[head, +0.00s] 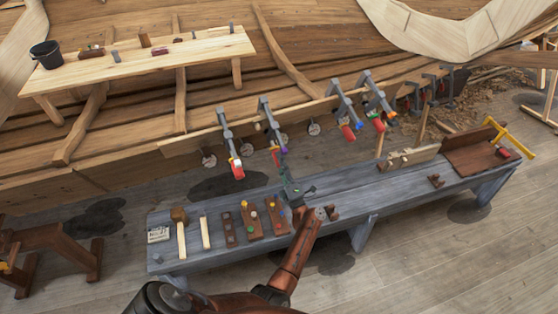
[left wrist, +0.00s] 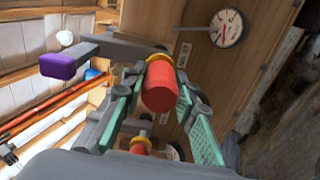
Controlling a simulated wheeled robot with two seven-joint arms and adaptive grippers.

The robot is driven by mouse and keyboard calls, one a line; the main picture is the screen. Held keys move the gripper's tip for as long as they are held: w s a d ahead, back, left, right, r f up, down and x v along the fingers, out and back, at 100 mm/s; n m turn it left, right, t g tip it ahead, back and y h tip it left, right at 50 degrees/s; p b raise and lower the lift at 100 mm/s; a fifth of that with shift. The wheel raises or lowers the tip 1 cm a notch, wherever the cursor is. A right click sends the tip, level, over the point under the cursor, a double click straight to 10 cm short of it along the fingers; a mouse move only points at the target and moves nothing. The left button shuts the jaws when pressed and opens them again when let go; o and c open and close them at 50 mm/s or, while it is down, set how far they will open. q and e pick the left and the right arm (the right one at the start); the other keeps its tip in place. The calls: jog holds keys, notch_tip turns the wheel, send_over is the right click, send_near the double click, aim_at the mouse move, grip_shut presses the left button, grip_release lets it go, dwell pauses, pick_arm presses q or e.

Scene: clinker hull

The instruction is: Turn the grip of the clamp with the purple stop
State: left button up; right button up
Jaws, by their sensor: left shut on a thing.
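The clamp with the purple stop (head: 267,112) hangs on the hull's plank edge, second from the left in the row of clamps. In the left wrist view its purple stop (left wrist: 65,65) sits on the end of a grey bar. Its red grip (left wrist: 161,88) lies between the green-padded fingers of my left gripper (left wrist: 160,112), which is shut on it. In the head view my left gripper (head: 281,168) reaches up from below to this clamp and hides part of its lower end. My right gripper is not in view.
A round dial (left wrist: 228,28) is on the plank close by. A grey bench (head: 340,190) with blocks and mallets stands below.

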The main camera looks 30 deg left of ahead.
pick_arm(q)
jog(key=shift+d+f, duration=0.1)
jog(key=o, duration=1.2)
jog(key=shift+c, duration=0.2)
